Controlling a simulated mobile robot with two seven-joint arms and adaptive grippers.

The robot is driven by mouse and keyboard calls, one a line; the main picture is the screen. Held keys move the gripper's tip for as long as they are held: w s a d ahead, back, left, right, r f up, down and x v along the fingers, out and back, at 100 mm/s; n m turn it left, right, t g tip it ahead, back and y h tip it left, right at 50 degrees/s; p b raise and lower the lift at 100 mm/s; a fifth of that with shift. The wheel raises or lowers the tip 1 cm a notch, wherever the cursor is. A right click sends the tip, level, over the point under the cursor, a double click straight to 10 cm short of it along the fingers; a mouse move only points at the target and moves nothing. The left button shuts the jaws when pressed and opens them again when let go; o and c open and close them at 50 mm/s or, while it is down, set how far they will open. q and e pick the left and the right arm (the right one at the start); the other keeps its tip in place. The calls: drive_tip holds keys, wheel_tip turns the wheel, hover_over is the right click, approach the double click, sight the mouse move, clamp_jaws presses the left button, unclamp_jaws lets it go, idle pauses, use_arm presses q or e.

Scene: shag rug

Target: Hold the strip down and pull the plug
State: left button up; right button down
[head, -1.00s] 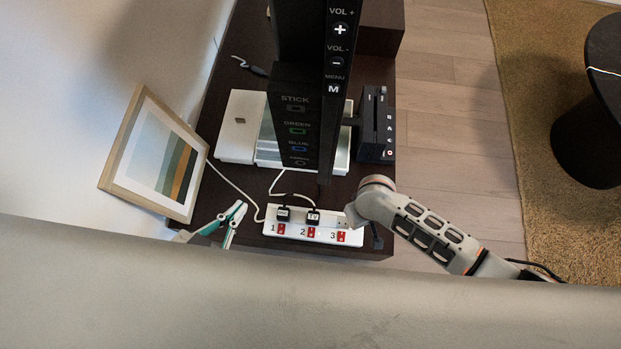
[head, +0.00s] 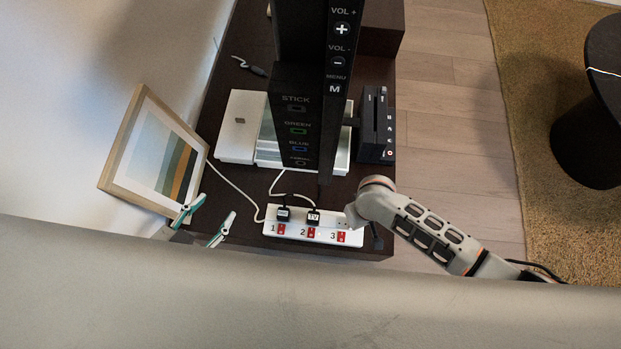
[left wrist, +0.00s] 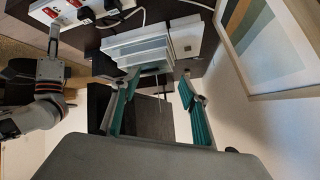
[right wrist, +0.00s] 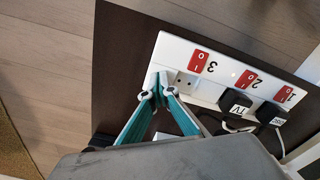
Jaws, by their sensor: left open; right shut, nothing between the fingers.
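The white power strip (head: 294,236) lies near the front edge of the dark cabinet top, with red switches numbered 1 to 3. A black plug (head: 283,214) sits in socket 1 and a black plug labelled TV (head: 313,217) in socket 2. Socket 3 holds no plug. My left gripper (head: 215,212) is open and empty, left of the strip and apart from it; its open fingers also show in the left wrist view (left wrist: 161,82). My right gripper (right wrist: 155,92) is shut and empty at the strip's socket 3 end; contact is unclear. My arm hides it in the head view.
A framed picture (head: 155,160) leans on the wall close to my left gripper. A tall black panel with buttons (head: 295,120) stands behind the strip. A white box (head: 238,125) and a black device (head: 377,125) flank it. White cables run behind the strip.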

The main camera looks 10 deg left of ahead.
use_arm(q)
drive_tip(key=s+a+f+m+g+y, duration=0.2)
drive_tip(key=s+a+m+y, duration=0.15)
drive_tip(key=a, duration=0.65)
drive_tip(key=s+a+f+m+g+y, duration=0.15)
drive_tip(key=s+a+m, duration=0.3)
drive_tip(key=a, duration=0.55)
drive_tip(key=w+d+f+m+g+h, duration=0.1)
drive_tip(key=w+d+f+m+g, duration=0.1)
drive_tip(key=w+d+f+m, duration=0.45)
drive_tip(key=w+d+f+m+g, duration=0.1)
drive_tip(key=w+d+m, duration=0.35)
drive_tip(key=d, duration=0.55)
drive_tip(key=w+d+f+m+g+h, duration=0.1)
drive_tip(key=w+d+f+m+g, duration=0.2)
drive_tip(key=w+d, duration=0.4)
drive_tip(key=d+m, duration=0.2)
drive_tip(key=s+d+m, duration=0.1)
drive_tip(key=d+m, duration=0.2)
drive_tip(key=s+d+m+h, duration=0.1)
drive_tip(key=d+m, duration=0.1)
drive_tip(key=shift+s+d+f+m, duration=0.2)
drive_tip(key=shift+d+m, duration=0.1)
drive_tip(key=shift+d, duration=0.1)
drive_tip(key=shift+s+d+m+g, duration=0.25)
drive_tip(key=shift+d+m, duration=0.15)
drive_tip(key=shift+d, duration=0.2)
